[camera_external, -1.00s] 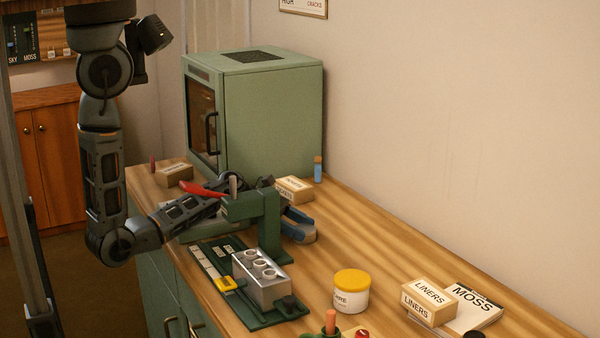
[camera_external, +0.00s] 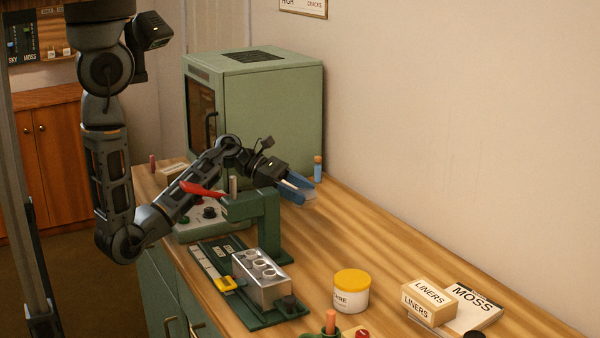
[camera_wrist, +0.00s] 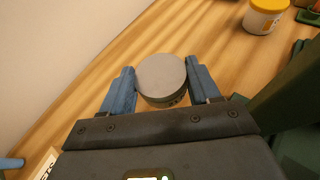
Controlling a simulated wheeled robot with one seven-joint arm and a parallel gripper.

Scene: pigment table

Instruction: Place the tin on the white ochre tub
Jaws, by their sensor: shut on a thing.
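My gripper (camera_external: 299,186) has blue fingers and is raised above the bench, beyond the green lever press. In the wrist view, my gripper (camera_wrist: 161,84) is shut on the tin (camera_wrist: 162,77), a short round thing with a flat grey lid and a dark side. The fingers hold it from both sides. In the external view I cannot clearly make the tin out. The white ochre tub (camera_external: 351,293), white with a yellow lid, stands upright nearer the camera, its label partly readable. The tub (camera_wrist: 262,18) also shows at the wrist view's top right, apart from the tin.
The green press (camera_external: 262,225) and a metal block (camera_external: 262,278) on a green base stand between my arm and the tub. Liners boxes (camera_external: 430,302) and a Moss packet (camera_external: 474,308) lie right of the tub. A green oven (camera_external: 260,110) stands behind. Bench around the tub is partly clear.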

